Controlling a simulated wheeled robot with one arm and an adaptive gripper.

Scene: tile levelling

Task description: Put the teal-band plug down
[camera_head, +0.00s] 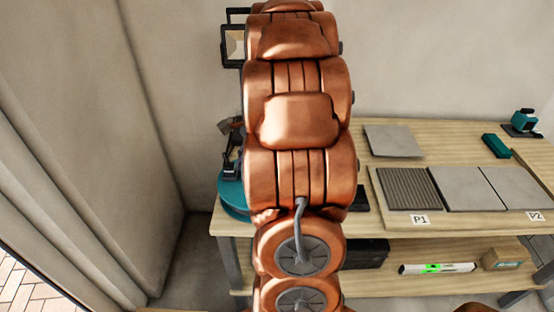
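I cannot make out the teal-band plug in the head view. My copper arm rises through the middle of the picture and hides part of the bench and wall behind it. The wooden workbench (450,226) stands to the right of my arm. A dark upright item (231,160) stands over a round teal piece (231,197) at the bench's left end, partly covered by my arm; I cannot tell what it is.
On the bench are a ribbed tile (408,188) by label P1 (420,219), plain tiles (470,188) toward label P2 (537,216), a loose tile (393,141), a teal block (495,146) and a teal-black device (523,122). A level (437,268) and box (502,259) lie below.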

